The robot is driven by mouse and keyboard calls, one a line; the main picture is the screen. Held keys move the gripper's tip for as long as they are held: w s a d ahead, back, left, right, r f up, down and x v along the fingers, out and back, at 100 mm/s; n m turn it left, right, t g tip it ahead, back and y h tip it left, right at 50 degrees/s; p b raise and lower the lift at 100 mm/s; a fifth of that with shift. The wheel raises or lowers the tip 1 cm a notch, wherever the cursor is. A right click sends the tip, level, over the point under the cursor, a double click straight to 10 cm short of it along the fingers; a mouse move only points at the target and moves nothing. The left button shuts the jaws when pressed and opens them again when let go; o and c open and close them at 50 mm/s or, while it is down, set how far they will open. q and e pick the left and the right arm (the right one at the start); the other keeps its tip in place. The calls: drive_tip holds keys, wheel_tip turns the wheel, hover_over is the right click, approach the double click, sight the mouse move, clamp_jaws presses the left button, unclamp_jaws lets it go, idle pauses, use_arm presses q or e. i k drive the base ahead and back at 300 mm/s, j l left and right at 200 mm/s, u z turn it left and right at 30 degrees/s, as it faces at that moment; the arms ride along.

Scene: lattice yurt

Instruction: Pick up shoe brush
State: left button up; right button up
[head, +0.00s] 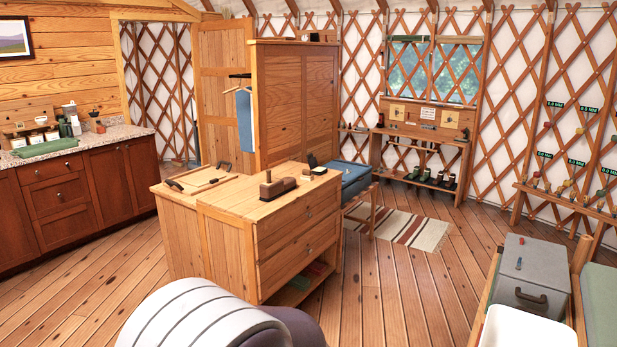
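I cannot make out a shoe brush for certain in the head view. A wooden bench (420,136) stands under the window at the back, with several small items on its top, too small to name. Several shoes (432,180) stand on its low shelf. A wooden block-like tool (277,185) lies on the wooden cabinet (225,196) in the middle of the room. A small dark item (312,160) stands near that cabinet's back right corner and is too small to identify. Neither of my grippers is in view.
A striped rug (412,228) lies before the bench. A blue-topped table (345,178) stands behind the cabinet. A grey box (528,275) is at the lower right. Open floor (400,290) lies right of the cabinet.

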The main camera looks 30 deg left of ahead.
sight(307, 175)
drive_tip(key=i+j+u, duration=0.25)
drive_tip(key=i+l+u, duration=0.1)
drive_tip(key=i+u, duration=0.4)
drive_tip(key=i, duration=2.3)
drive_tip(key=i+l+u, duration=0.15)
drive_tip(key=i+u, duration=0.3)
drive_tip(key=i+l+u, duration=0.45)
drive_tip(key=i, duration=0.2)
drive_tip(key=i+l+u, duration=0.9)
drive_tip(key=l, duration=0.2)
drive_tip(key=i+l+u, duration=0.25)
drive_tip(key=l+u, duration=0.2)
drive_tip(key=l, duration=0.3)
drive_tip(key=i+j+z, duration=0.15)
drive_tip(key=j, duration=1.6)
drive_tip(key=k, duration=0.05)
